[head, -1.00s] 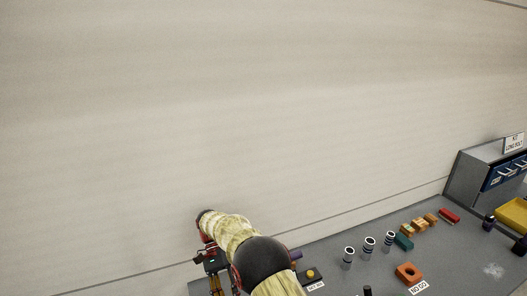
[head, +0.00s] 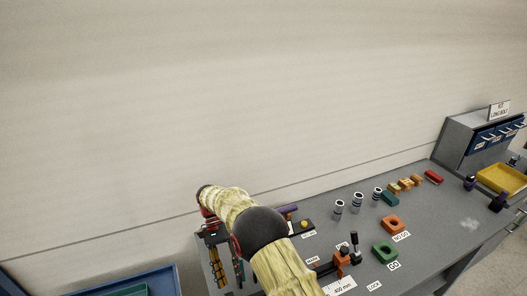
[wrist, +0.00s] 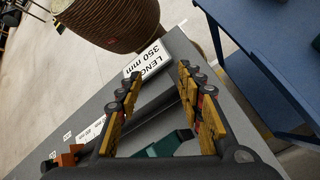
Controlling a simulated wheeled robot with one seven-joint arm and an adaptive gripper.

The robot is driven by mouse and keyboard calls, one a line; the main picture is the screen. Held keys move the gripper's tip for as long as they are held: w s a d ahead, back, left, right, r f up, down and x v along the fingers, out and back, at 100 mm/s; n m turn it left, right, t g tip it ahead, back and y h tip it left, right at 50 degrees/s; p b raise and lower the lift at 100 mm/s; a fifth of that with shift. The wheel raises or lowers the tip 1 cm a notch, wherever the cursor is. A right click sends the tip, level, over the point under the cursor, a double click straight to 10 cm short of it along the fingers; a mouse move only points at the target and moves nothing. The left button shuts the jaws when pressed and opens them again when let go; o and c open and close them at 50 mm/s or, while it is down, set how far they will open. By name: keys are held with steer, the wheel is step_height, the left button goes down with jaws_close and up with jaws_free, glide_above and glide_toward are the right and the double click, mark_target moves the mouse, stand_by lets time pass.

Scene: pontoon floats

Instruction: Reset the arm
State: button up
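My arm, in a pale yellow sleeve, reaches over the left end of the grey bench (head: 440,225) in the head view. My gripper (head: 226,274) points down there, partly hidden by the arm. In the wrist view my gripper (wrist: 160,76) has its two yellow-padded fingers wide apart, with nothing clasped between them. Beyond the fingers are the grey bench top and a white "350 mm" length sign (wrist: 152,60). A dark green piece (wrist: 165,146) shows low between the fingers; I cannot tell how far below them it lies.
A blue table (head: 165,281) stands at lower left.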

steer(key=s+f, duration=0.1)
steer(key=f+n, duration=0.1)
steer(key=shift+s+d+f, duration=0.35)
steer(key=shift+d+f, duration=0.05)
steer(key=shift+s+d+f+n+t, duration=0.1)
steer(key=shift+d+f+n+t, duration=0.1)
steer(key=shift+f+n+t, duration=0.15)
steer(key=s+d+r+n+t+y+b, duration=0.2)
steer(key=d+r+t, duration=0.1)
steer(key=d+r, duration=0.35)
steer(key=s+d+r+n+t+y+b, duration=0.1)
steer(key=s+d+r+n+t+b, duration=0.15)
steer(key=d+r, duration=0.4)
steer(key=s+d+r+m+t+b, duration=0.1)
steer(key=s+d+r+t+b, duration=0.1)
steer(key=s+d+t+b, duration=0.2)
steer(key=s+d+r+m+t+b, duration=0.2)
steer(key=s+d+r+t+b, duration=0.1)
steer(key=s+d, duration=0.7)
steer(key=shift+s+d+r+t+y+b, duration=0.15)
steer(key=shift+s+d+t+y+b, duration=0.2)
steer(key=shift+d+t, duration=0.5)
